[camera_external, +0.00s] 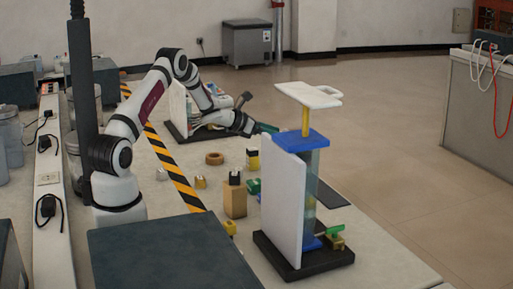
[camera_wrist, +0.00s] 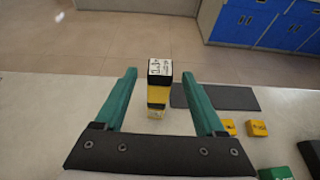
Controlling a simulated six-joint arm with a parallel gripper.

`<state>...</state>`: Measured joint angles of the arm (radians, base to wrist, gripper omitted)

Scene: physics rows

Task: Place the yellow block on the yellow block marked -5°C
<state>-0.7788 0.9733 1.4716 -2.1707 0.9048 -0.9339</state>
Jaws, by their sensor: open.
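My gripper (camera_wrist: 165,100) has two green fingers spread apart with nothing gripped. In the wrist view a small stack lies ahead, seen between the fingers: a block with a white marked face (camera_wrist: 160,68) and yellow parts (camera_wrist: 157,93) below it. Its writing is too small to read. Two separate small yellow blocks (camera_wrist: 228,127) (camera_wrist: 257,128) lie right of the right finger. In the external view my gripper (camera_external: 267,128) is above the table's far side, partly hidden by the tall stand. I cannot tell which block is marked -5°C.
A tall stand with a blue collar (camera_external: 301,138) and white panel (camera_external: 282,205) stands right. A wooden block (camera_external: 235,201) bears a dark-and-white piece. A wooden ring (camera_external: 214,158), green blocks (camera_wrist: 275,173) and a dark flat plate (camera_wrist: 222,97) lie around.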

